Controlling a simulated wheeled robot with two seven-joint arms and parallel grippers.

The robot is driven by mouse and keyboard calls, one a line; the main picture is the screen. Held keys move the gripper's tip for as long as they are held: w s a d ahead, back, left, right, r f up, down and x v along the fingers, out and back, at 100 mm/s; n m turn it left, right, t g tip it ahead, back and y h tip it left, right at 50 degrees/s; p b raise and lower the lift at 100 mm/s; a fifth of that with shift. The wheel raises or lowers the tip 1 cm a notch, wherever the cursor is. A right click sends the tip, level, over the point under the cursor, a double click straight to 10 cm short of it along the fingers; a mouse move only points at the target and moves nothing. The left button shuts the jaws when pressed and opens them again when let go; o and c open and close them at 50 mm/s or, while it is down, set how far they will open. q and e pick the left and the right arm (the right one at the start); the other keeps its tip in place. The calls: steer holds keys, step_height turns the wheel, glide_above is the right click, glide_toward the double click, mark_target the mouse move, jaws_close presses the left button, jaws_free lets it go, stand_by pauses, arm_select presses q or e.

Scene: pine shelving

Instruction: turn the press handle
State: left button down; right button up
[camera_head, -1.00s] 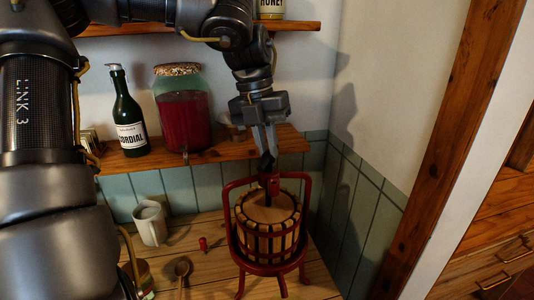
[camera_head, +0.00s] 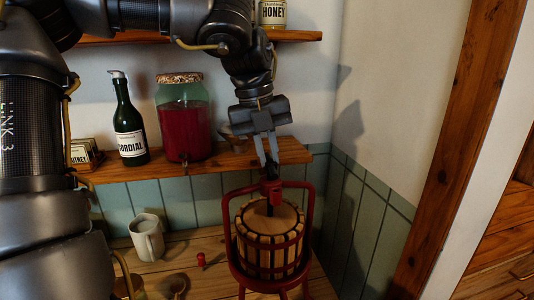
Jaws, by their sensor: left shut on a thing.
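The press (camera_head: 270,245) stands on the wooden counter. It has a slatted wooden basket inside a red metal frame (camera_head: 311,222). The dark press handle (camera_head: 271,171) sits at the top centre of the frame. My left gripper (camera_head: 270,162) comes down from above with its fingers pointing at the floor. It is shut on the handle, whose far parts are partly hidden by the fingers. My right gripper is not in view.
A pale mug (camera_head: 147,240) and a small red-topped item (camera_head: 201,260) are on the counter (camera_head: 185,247) left of the press. The shelf (camera_head: 160,167) behind carries a cordial bottle (camera_head: 129,125) and a jar of red liquid (camera_head: 184,118).

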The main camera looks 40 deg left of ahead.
arm_select(q)
steer(key=shift+r, duration=0.1)
steer(key=c, duration=1.5)
jaws_free()
steer(key=shift+w, duration=0.1)
steer(key=shift+o, duration=0.2)
step_height(320, 180, up, 10)
steer(key=s+a+p, duration=0.1)
steer(key=p, duration=0.3)
steer(key=shift+s+a+r, duration=0.15)
steer(key=shift+s+r, duration=0.1)
steer(key=shift+s, duration=0.1)
